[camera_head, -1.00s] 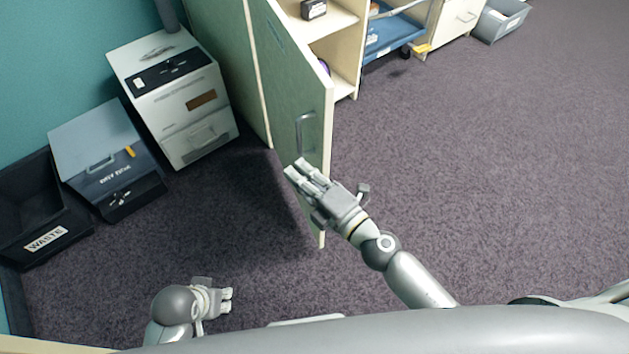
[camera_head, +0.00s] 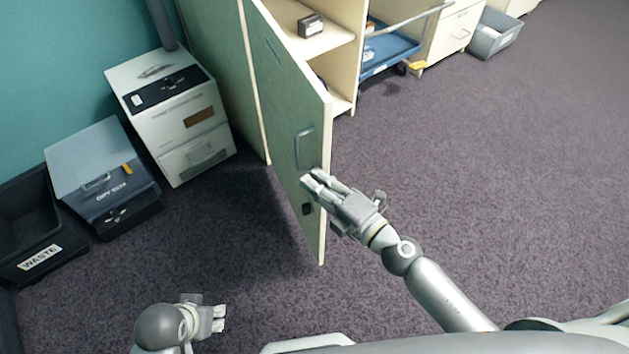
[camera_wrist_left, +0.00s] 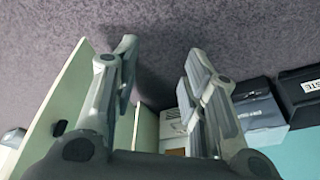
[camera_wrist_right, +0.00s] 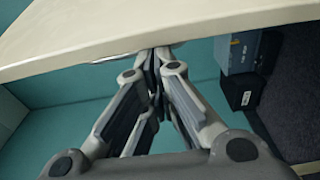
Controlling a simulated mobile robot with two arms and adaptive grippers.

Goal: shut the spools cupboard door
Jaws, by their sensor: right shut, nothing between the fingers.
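The cupboard door (camera_head: 285,150) stands open in the head view, its green face toward the left and its cream edge toward me. It has a metal handle (camera_head: 304,148) and a dark fitting (camera_head: 306,209) below. Its label is too small to read. The cupboard's shelves (camera_head: 315,38) show behind it. My right gripper (camera_head: 311,178) is shut and empty, fingertips at the door's free edge below the handle; contact is unclear. The door edge spans the top of the right wrist view (camera_wrist_right: 220,25). My left gripper (camera_head: 221,318) is open and empty, low at the left, away from the door.
A white cabinet-like machine (camera_head: 175,120), a blue-grey box (camera_head: 100,165) and a black waste bin (camera_head: 35,235) stand along the left wall. A blue cart (camera_head: 390,50) and a grey bin (camera_head: 493,35) are at the back. Carpet at right is clear.

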